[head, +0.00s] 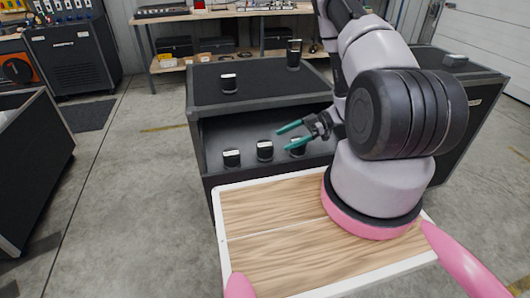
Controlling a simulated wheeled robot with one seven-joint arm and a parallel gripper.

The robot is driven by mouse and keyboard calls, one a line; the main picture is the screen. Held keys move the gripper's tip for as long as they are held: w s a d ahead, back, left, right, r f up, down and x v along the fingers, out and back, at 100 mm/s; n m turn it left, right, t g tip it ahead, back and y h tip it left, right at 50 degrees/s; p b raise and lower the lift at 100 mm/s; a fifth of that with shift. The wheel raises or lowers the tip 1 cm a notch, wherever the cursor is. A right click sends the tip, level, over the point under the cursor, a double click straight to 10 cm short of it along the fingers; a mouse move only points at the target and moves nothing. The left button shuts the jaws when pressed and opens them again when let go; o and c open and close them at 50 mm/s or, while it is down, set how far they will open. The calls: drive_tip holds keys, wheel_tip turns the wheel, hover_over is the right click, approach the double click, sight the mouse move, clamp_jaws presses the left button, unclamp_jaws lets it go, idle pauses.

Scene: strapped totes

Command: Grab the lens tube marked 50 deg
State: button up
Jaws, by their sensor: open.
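Black lens tubes with pale label marks stand on a dark cabinet; the markings are too small to read, so I cannot tell which one is 50 deg. Three stand on the lower shelf: a left tube (232,158), a middle tube (265,151) and a right tube (298,148). On the top stand a short tube (229,84) and a taller one (294,55). My gripper (283,139) has teal fingers, open and empty, pointing left over the lower shelf. Its fingers overlap the right tube in the picture and partly hide it; I cannot tell whether they touch.
The cabinet's raised top (262,92) overhangs the back of the lower shelf (215,140). A dark cabinet (455,75) with a small grey item (455,60) stands at right, partly behind my arm. A workbench (225,15) lines the back wall.

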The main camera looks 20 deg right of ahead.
sight(269, 144)
drive_tip(key=shift+w+x, duration=0.1)
drive_tip(key=shift+x, duration=1.4)
drive_tip(key=shift+w+x, duration=0.15)
drive_tip(key=shift+x, duration=1.4)
drive_tip(key=shift+r, duration=0.2)
clamp_jaws()
drive_tip(key=shift+r, duration=0.1)
